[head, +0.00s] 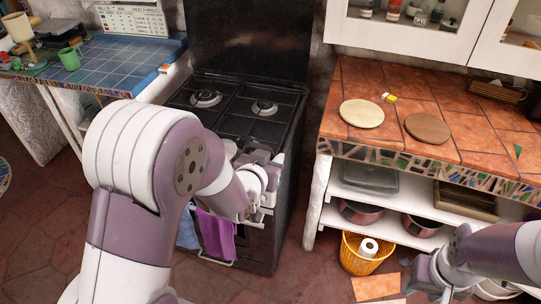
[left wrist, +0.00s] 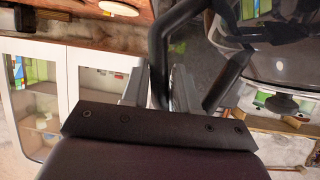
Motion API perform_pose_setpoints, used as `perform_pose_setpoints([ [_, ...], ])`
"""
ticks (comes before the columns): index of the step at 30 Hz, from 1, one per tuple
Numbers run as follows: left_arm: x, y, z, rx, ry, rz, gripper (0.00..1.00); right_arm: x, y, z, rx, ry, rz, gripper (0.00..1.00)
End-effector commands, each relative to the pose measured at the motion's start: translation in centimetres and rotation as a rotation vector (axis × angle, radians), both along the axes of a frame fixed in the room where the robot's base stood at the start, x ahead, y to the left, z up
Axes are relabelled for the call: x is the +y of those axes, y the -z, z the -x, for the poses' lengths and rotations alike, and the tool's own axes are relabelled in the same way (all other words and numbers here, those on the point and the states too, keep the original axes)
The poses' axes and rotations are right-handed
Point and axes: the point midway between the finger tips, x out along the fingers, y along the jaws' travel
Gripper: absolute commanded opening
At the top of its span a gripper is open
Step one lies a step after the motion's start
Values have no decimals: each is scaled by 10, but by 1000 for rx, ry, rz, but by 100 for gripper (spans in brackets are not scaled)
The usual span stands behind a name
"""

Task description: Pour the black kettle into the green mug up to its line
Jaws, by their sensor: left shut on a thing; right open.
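The green mug (head: 69,58) stands upright on the blue-tiled counter at the upper left of the head view. My left gripper (head: 255,158) is in front of the stove, partly hidden by its own arm. In the left wrist view my left gripper (left wrist: 158,88) is shut on the dark handle (left wrist: 158,45) of the black kettle (left wrist: 280,45). The kettle's shiny body fills the upper right of that view. I cannot make out the kettle in the head view. My right gripper (head: 424,276) is open and empty low at the right. The mug's line and inside cannot be made out.
The stove (head: 235,125) stands between the blue-tiled counter (head: 112,72) and an orange-tiled counter (head: 465,98) holding two round boards (head: 362,113) (head: 427,128). A white board with writing (head: 135,19) is behind the mug. A yellow basket (head: 366,262) is on the floor.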

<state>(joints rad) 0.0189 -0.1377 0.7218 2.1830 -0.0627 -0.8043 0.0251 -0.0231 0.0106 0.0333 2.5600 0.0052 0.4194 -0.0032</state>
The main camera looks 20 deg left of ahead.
Motion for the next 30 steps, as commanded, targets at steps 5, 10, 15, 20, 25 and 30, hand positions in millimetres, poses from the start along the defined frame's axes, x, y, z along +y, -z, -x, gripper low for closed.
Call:
perform_pose_setpoints([
  [5,0,14,2,-6,0,-3,0,0,0,0,0,0,0,43],
  [10,0,40,6,-2,-5,-2,0,0,0,0,0,0,0,43],
  [15,0,78,14,0,-9,-2,0,0,0,0,0,0,0,43],
  [20,1,122,21,0,-13,-3,0,0,0,0,0,0,0,43],
  [25,1,173,30,0,-20,-4,0,0,0,0,0,0,0,43],
  [30,1,212,36,-4,-24,-3,0,0,0,0,0,0,0,43],
])
